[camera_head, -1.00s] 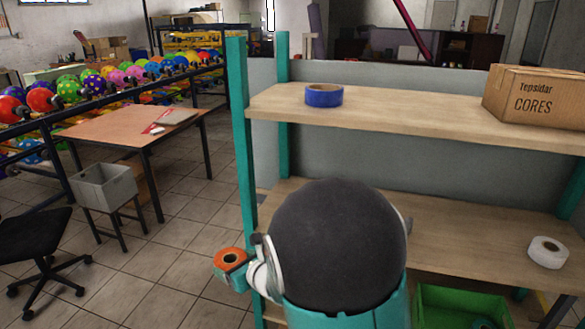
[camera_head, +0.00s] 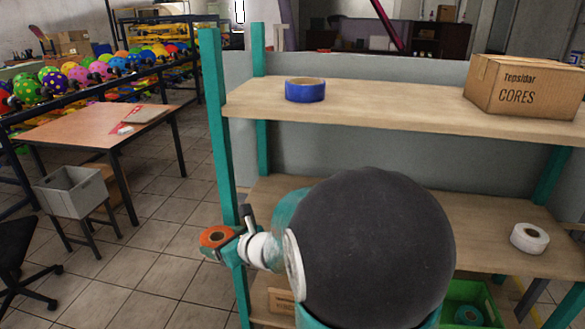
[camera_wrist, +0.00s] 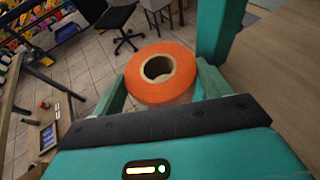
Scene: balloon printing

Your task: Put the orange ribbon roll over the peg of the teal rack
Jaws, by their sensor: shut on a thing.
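The orange ribbon roll (camera_head: 214,237) is at the end of my arm, in front of the left post of the teal rack (camera_head: 215,130). In the wrist view the roll (camera_wrist: 140,73) has its round core hole facing the camera. My gripper (camera_wrist: 160,90) is shut on the roll, one teal finger on each side. In the head view my gripper (camera_head: 228,245) is small and partly hidden by my arm. A teal post also shows just right of the roll in the wrist view. I cannot make out a peg in either view.
The rack's upper shelf holds a blue roll (camera_head: 305,90) and a cardboard box (camera_head: 525,85). A white roll (camera_head: 529,238) lies on the lower shelf, above a green crate (camera_head: 478,296).

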